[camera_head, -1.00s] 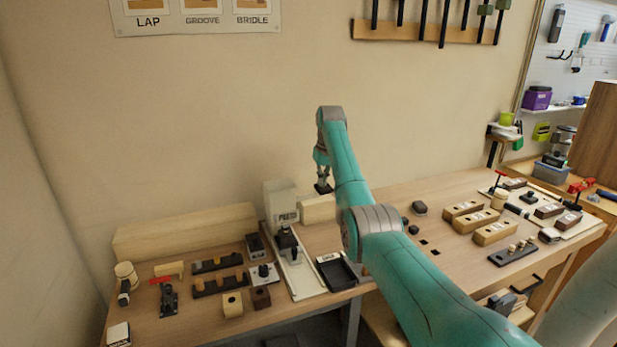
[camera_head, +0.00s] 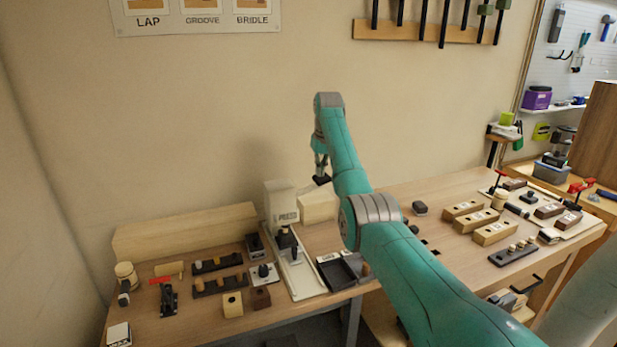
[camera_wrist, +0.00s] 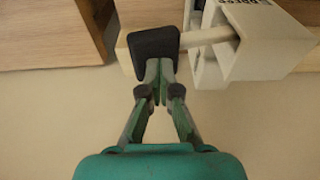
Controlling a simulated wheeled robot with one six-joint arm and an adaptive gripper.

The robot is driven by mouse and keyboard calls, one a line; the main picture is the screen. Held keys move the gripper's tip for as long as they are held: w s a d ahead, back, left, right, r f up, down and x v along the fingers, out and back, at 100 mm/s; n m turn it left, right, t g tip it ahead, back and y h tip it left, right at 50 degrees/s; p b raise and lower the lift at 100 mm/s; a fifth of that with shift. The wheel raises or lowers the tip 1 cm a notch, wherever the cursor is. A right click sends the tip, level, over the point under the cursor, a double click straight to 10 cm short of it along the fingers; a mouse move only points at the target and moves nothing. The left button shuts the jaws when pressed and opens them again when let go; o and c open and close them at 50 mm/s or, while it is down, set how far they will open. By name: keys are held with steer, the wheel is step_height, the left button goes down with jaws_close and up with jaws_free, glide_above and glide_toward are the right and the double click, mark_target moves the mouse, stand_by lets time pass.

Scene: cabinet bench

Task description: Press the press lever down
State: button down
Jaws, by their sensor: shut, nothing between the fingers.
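The white press (camera_head: 281,207) stands at the back of the bench, left of the picture's middle; its white, lettered housing (camera_wrist: 265,42) fills the upper right of the wrist view. A pale rod (camera_wrist: 208,37), which looks like the press lever, runs left out of the housing. My gripper (camera_head: 321,180) is shut and empty, to the right of the press head and a little above it.
A black tray (camera_head: 335,271) lies right of the press base. Slotted racks (camera_head: 218,282) and small blocks stand to its left. A pale wooden block (camera_head: 318,208) stands beside the press, below my gripper. Several labelled wooden blocks (camera_head: 477,221) lie farther right.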

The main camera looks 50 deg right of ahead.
steer(key=shift+w+a+r, duration=0.1)
steer(key=shift+a+r, duration=0.05)
steer(key=shift+r, duration=0.85)
steer(key=shift+w+a+r, duration=0.15)
steer(key=shift+a+r, duration=0.05)
steer(key=shift+r, duration=0.85)
steer(key=shift+w+a+r, duration=0.1)
steer(key=shift+a+r, duration=0.05)
steer(key=shift+r, duration=0.85)
steer(key=shift+s, duration=0.1)
